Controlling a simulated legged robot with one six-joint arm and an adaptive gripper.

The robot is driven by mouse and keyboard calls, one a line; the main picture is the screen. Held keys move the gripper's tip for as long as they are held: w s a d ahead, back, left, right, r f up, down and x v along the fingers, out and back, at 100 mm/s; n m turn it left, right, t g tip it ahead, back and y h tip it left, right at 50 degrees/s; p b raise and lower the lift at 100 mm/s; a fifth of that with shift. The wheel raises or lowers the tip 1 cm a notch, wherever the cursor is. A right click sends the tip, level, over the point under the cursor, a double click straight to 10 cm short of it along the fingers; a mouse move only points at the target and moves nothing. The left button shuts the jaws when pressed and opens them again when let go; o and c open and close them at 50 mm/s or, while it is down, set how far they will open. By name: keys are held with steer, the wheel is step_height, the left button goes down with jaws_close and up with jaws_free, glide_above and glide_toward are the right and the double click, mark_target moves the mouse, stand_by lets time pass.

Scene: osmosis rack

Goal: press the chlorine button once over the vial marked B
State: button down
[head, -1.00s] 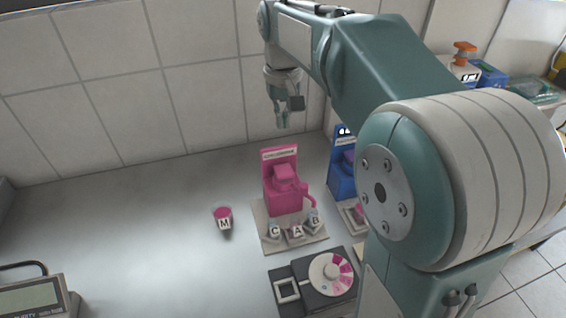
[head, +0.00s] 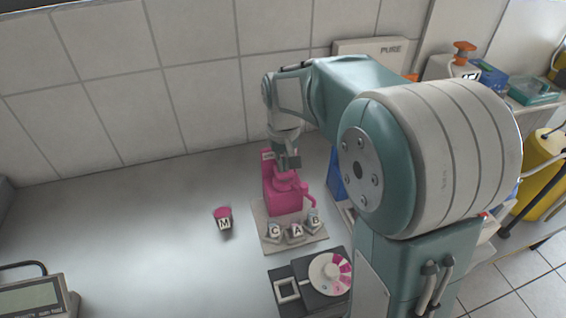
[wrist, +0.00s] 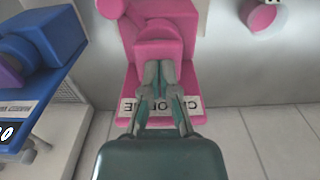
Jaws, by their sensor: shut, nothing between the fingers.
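The pink chlorine dispenser (head: 285,198) stands on the bench near the back wall. In the wrist view it fills the top centre (wrist: 185,45), with its label (wrist: 195,104) partly covered by my fingers. Its pink spout (head: 308,192) curves down on the right, near vial B (head: 313,224). Vials C (head: 274,231), A (head: 296,232) and B stand on the beige base plate (head: 270,247). My gripper (wrist: 159,70) is shut and empty, its fingertips over the dispenser's top block. In the head view its wrist hides part of the dispenser; contact cannot be told.
A blue dispenser (wrist: 45,45) stands beside the pink one, mostly hidden by my arm in the head view. A pink-topped cup marked M (head: 223,219) stands left. A dark device with a round colour dial (head: 330,275) lies in front.

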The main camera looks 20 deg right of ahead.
steer(key=shift+f, duration=0.1)
steer(key=shift+s+f, duration=0.1)
steer(key=shift+f, duration=0.75)
step_height(320, 180, up, 14)
steer(key=shift+r, duration=0.15)
stand_by(0.5)
steer(key=s+f+t, duration=0.2)
steer(key=s, duration=0.8)
steer(key=s+f+t, duration=0.3)
steer(key=s, duration=0.7)
steer(key=shift+s+t, duration=0.25)
steer(key=shift+t, duration=0.05)
